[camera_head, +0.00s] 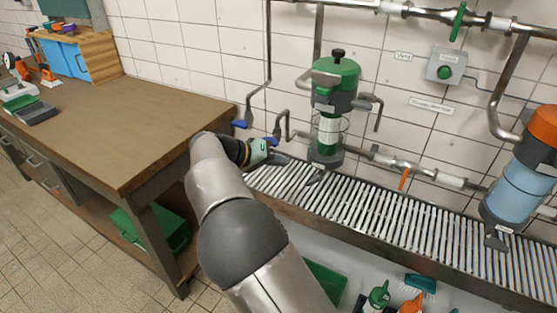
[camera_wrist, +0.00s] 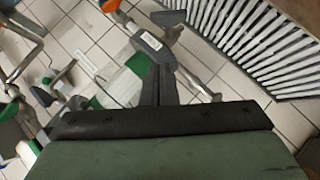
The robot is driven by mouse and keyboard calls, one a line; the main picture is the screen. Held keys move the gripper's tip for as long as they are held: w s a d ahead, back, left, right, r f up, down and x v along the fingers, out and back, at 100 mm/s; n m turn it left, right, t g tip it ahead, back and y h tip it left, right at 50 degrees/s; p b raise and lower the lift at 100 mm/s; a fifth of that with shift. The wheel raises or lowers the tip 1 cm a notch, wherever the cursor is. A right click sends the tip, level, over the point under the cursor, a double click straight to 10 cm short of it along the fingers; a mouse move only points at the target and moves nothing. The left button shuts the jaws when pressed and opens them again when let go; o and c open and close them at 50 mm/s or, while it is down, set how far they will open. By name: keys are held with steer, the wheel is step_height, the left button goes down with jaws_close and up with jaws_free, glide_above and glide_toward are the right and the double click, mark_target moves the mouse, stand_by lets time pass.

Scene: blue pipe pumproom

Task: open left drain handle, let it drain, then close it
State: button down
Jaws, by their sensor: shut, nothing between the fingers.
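The left filter unit with a green cap (camera_head: 335,80) stands on the wall above the grated trough, its clear bowl (camera_head: 328,130) below the cap. A dark, small handle (camera_head: 316,178) sits at its bottom; I take this as the left drain handle. My gripper (camera_head: 281,158) is shut and empty, to the left of the bowl's base, apart from the handle as far as I can tell. In the wrist view my shut fingers (camera_wrist: 159,86) point toward wall pipes; I cannot pick out the drain handle there with certainty.
The trough grating (camera_head: 370,210) runs along the wall. Blue-handled pipe taps (camera_head: 240,123) are close to my gripper. An orange lever (camera_head: 404,179) is on a low pipe. An orange-capped filter (camera_head: 543,126) stands right. A wooden-topped bench (camera_head: 130,125) is left.

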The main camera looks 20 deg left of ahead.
mark_target(317, 178)
steer(key=shift+w+d+f+p, duration=0.25)
steer(key=shift+w+d+f, duration=0.5)
steer(key=shift+d+f, duration=0.35)
steer(key=shift+w+d+f+p, duration=0.25)
steer(key=shift+w+d+f, duration=0.55)
steer(key=shift+d, duration=0.4)
steer(key=shift+w+d+f+p, duration=0.25)
steer(key=shift+w+d+f, duration=0.4)
steer(key=shift+d+f, duration=0.5)
steer(key=shift+s+a+b, duration=0.1)
steer(key=shift+b, duration=0.45)
